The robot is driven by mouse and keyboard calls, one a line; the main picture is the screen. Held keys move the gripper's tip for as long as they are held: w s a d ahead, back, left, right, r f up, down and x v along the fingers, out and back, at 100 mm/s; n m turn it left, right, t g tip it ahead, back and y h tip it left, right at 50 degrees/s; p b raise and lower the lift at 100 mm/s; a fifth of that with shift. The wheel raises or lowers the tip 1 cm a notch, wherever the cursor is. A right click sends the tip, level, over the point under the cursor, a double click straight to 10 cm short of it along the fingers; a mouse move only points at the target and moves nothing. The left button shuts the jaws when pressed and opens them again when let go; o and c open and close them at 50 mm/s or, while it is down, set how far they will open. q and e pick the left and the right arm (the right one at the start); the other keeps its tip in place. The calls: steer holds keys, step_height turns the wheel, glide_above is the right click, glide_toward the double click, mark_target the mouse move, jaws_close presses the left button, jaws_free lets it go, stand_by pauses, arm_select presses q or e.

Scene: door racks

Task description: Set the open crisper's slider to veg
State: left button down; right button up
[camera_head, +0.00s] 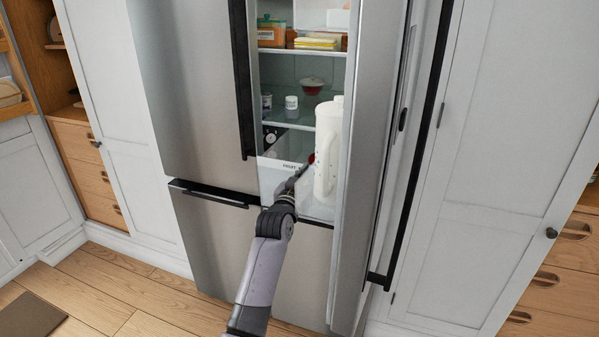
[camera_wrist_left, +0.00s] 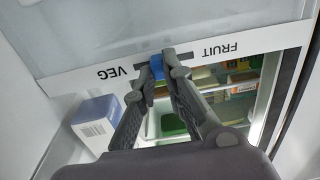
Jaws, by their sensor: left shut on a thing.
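The crisper's white front strip (camera_wrist_left: 85,79) carries the printed words FRUIT and VEG, upside down in the left wrist view. The blue slider (camera_wrist_left: 156,66) sits in a dark slot between the words; dark slot shows on its FRUIT side. My left gripper (camera_wrist_left: 157,82) has its fingertips closed at the slider, which they partly hide. In the head view the crisper (camera_head: 271,176) is low in the open fridge, and my left gripper (camera_head: 304,168) reaches its front. The slider cannot be made out there. My right gripper is not in view.
The open fridge door (camera_head: 367,170) stands right of my left arm, with a white jug (camera_head: 327,146) close beside the gripper. The closed left door (camera_head: 195,95) is on the other side. A white-and-blue box (camera_wrist_left: 97,122) shows in the left wrist view.

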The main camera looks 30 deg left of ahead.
arm_select(q)
steer(key=shift+w+d, duration=0.15)
steer(key=shift+d, duration=0.45)
steer(key=shift+w+d, duration=0.15)
steer(key=shift+d, duration=0.45)
steer(key=c, duration=1.7)
jaws_free()
steer(key=shift+d, duration=0.1)
steer(key=shift+o, duration=0.3)
steer(key=v, duration=1.2)
steer(key=shift+f, duration=0.1)
